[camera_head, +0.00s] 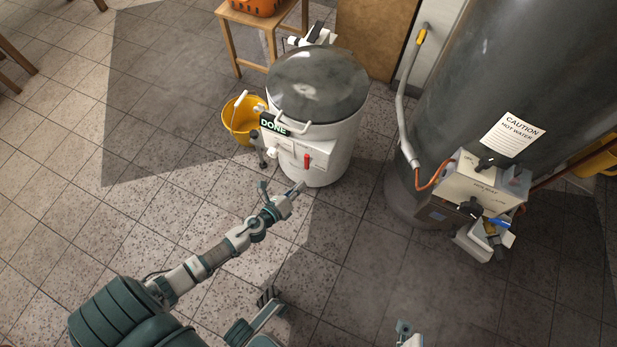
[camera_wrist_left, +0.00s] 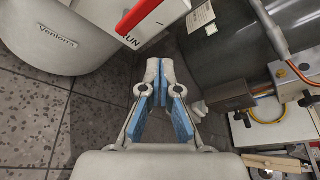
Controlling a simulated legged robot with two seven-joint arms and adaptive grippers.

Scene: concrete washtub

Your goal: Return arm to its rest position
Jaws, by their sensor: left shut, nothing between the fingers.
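My left arm reaches in from the lower left of the head view. Its gripper (camera_head: 299,188) is just in front of the lower part of the white washtub (camera_head: 337,140), apart from its front panel as far as I can tell. In the left wrist view the gripper's blue-padded fingers (camera_wrist_left: 158,68) meet at the tips with nothing between them. The tub has a dark lid (camera_head: 318,82), a red lever (camera_head: 307,161) and a "DONE" sign (camera_head: 273,125). The red lever also shows large in the wrist view (camera_wrist_left: 140,14), above the fingertips.
A yellow bucket (camera_head: 243,118) stands left of the tub. A wooden stool (camera_head: 247,38) is behind it. A large grey water heater (camera_head: 480,90) with a control box (camera_head: 484,183) stands at the right. The tiled floor (camera_head: 150,215) at the left is clear.

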